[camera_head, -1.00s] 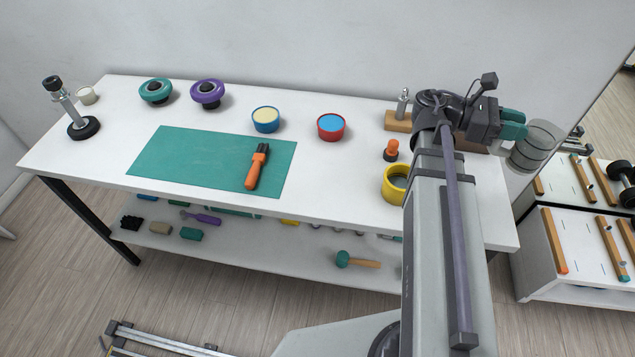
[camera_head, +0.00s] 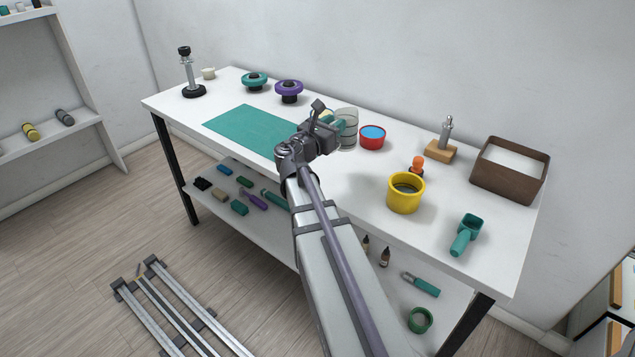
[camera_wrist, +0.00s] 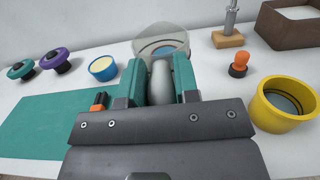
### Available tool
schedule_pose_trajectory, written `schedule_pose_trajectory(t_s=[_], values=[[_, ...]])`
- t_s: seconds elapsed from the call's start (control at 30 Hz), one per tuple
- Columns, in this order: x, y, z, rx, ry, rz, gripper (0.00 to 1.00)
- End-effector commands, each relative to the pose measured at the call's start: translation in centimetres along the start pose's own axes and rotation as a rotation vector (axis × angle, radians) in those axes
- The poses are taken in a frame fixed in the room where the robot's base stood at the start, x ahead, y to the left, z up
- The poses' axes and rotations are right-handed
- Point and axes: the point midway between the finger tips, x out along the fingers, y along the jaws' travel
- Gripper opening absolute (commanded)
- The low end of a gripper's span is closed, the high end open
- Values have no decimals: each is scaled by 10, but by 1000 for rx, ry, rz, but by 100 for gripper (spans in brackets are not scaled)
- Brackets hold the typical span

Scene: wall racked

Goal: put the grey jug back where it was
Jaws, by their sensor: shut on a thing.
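The grey jug (camera_head: 347,128) is a see-through grey vessel with darker bands. My gripper (camera_head: 332,126), with teal fingers, is shut on its handle, at the jug's left in the head view. The jug is over the middle of the bench, just left of the red tin; I cannot tell whether its base touches the bench. In the wrist view the jug (camera_wrist: 160,42) is beyond the fingers, and its thick pale handle lies between my gripper's fingertips (camera_wrist: 160,82). The red tin with a blue top shows through the jug there.
The white bench (camera_head: 335,185) has a red tin (camera_head: 372,138), a yellow ring-shaped pot (camera_head: 405,193), an orange knob (camera_head: 417,166), a wooden-based stand (camera_head: 441,150), a brown box (camera_head: 509,170) and a teal scoop (camera_head: 466,234). A teal mat (camera_head: 250,130) lies left, partly behind my arm.

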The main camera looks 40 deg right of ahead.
Motion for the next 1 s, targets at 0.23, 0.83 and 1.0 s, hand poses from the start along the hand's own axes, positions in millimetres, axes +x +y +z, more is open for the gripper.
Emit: schedule_pose_trajectory(t_s=[0.23, 0.83, 1.0], values=[[-2, 2, -31, 2, 0, 10, 0], [-6, 1, -104, 1, 0, 8, 0], [-6, 1, -100, 1, 0, 8, 0]])
